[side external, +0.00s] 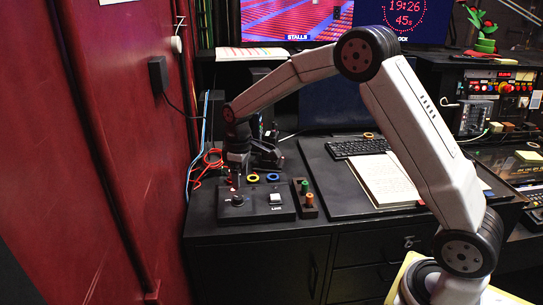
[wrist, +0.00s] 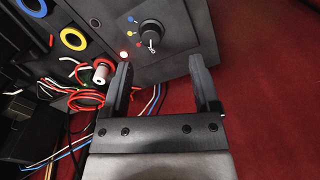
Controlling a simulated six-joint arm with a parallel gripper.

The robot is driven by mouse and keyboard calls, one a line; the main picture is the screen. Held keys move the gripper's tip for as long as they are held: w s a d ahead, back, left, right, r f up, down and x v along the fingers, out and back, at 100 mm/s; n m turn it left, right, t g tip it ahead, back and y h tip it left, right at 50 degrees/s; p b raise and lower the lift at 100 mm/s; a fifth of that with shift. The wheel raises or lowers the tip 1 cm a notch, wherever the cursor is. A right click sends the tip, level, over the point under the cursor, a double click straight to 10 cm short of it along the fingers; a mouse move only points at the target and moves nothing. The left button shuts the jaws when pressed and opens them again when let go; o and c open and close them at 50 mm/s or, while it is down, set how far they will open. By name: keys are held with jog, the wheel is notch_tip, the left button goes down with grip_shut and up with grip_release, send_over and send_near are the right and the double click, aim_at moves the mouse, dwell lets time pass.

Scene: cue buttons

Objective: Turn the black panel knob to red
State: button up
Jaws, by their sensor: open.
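The black panel (side external: 258,214) lies on the desk's left part. Its black knob (side external: 237,199) also shows in the wrist view (wrist: 151,31). Blue (wrist: 130,19), yellow (wrist: 134,33) and red (wrist: 138,44) dots sit left of the knob there. A white mark shows on the knob's lower side; its exact setting is hard to read. A red light (wrist: 123,55) glows near the red dot. My gripper (wrist: 160,62) is open and empty, apart from the knob, which lies beyond the fingertips. In the side view my gripper (side external: 238,170) hangs above the panel.
A white switch (side external: 276,198) sits on the panel's right. Blue (side external: 273,177) and yellow (side external: 253,178) rings lie behind the panel. A small block with green and orange knobs (side external: 306,199) stands to its right. Red cables (wrist: 84,98) and a silver cylinder (wrist: 101,73) lie near my left finger.

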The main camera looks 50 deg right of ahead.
aim_at(238, 197)
jog(key=shift+w+d+f+n, duration=0.1)
jog(key=shift+w+d+n, duration=0.1)
jog(key=shift+w, duration=0.4)
jog(key=shift+w+d+f+n, duration=0.1)
jog(key=shift+w+d+n, duration=0.1)
jog(key=shift+w, duration=0.35)
jog(key=shift+f, duration=0.1)
jog(key=shift+f, duration=3.8)
grip_shut()
